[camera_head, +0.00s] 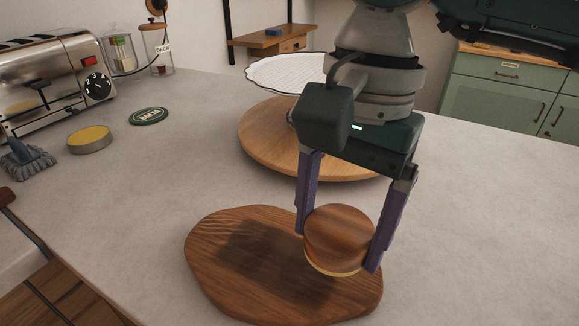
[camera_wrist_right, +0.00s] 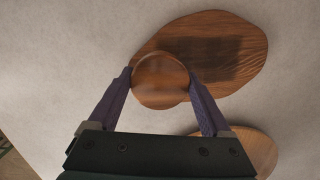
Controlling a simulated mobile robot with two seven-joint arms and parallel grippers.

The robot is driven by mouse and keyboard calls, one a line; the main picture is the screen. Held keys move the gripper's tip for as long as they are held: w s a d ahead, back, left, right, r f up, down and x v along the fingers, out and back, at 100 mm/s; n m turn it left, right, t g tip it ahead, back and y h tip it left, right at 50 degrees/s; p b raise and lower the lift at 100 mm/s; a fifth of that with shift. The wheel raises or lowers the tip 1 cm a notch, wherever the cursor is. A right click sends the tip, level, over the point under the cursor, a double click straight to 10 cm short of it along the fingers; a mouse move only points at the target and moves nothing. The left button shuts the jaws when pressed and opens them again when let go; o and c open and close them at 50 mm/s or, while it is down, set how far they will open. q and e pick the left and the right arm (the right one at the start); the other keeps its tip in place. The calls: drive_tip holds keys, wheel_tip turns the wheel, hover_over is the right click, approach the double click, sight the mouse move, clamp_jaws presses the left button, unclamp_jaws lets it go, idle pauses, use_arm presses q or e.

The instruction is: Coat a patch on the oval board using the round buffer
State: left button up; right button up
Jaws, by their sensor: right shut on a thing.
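The oval board (camera_head: 215,235) is dark brown wood and lies flat on the counter. A darker patch (camera_head: 265,262) covers its middle; the patch also shows in the right wrist view (camera_wrist_right: 215,58). My right gripper (camera_head: 340,248) is shut on the round buffer (camera_head: 340,232), a wooden disc with a thin yellowish underside. The buffer is over the right part of the board; whether it touches the board I cannot tell. In the right wrist view the buffer (camera_wrist_right: 160,80) sits between both fingers, over the board's edge (camera_wrist_right: 250,35). My left gripper is not in view.
A round wooden board (camera_head: 260,135) and a scalloped white tray (camera_head: 285,72) lie behind. A yellow-topped tin (camera_head: 90,138), a green disc (camera_head: 148,115), a grey brush (camera_head: 25,160) and a toaster (camera_head: 60,75) stand at left. The counter at right is clear.

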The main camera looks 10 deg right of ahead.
drive_tip(key=shift+r+p, duration=0.35)
drive_tip(key=shift+r, duration=0.65)
